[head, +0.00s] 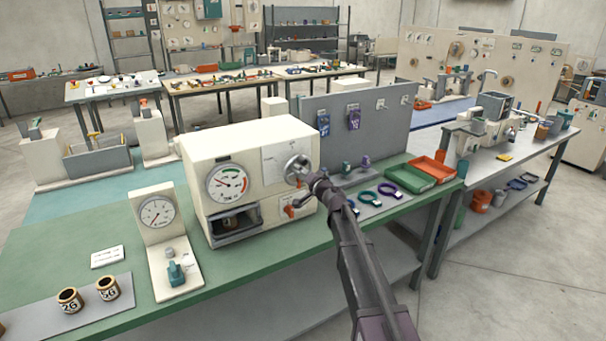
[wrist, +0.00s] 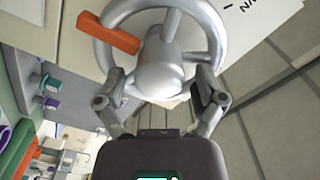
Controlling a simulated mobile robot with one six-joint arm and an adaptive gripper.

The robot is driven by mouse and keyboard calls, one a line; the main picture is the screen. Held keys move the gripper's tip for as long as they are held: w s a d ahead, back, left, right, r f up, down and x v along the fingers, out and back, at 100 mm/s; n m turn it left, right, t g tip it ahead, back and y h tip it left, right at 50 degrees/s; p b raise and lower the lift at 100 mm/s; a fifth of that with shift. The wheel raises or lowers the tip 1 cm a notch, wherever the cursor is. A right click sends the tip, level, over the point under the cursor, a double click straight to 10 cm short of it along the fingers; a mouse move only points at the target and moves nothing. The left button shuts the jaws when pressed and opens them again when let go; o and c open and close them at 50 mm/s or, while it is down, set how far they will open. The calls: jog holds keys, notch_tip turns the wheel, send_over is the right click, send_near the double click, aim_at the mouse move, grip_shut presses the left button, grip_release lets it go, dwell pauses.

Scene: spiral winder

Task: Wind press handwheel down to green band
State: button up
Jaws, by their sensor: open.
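The press (head: 195,152) is a cream box on the green bench. Its round dial (head: 229,183) has a green band at the top and a red band at right; the needle is too small to read surely. The silver handwheel (head: 297,168) is on the press front, right of the dial, partly hidden by my gripper (head: 318,184). In the wrist view the handwheel (wrist: 208,28) fills the top middle. My gripper (wrist: 158,80) is open, its fingers on either side of the hub (wrist: 163,72). I cannot tell whether they touch the wheel.
An orange lever (head: 291,210) is below the handwheel; an orange bar (wrist: 107,33) also shows beside the wheel. A small gauge stand (head: 157,213) is left of the press. Green and orange trays (head: 432,170) are at right, behind my arm. A grey panel (head: 345,130) stands behind.

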jog(key=c, duration=1.1)
jog(key=shift+c, duration=0.2)
jog(key=shift+m, duration=0.4)
jog(key=shift+w+m, duration=0.2)
jog(key=shift+m, duration=2.4)
jog(key=o, duration=1.1)
jog(key=shift+o, duration=0.2)
jog(key=shift+f, duration=0.15)
jog(key=shift+s+d, duration=0.1)
jog(key=shift+s, duration=0.15)
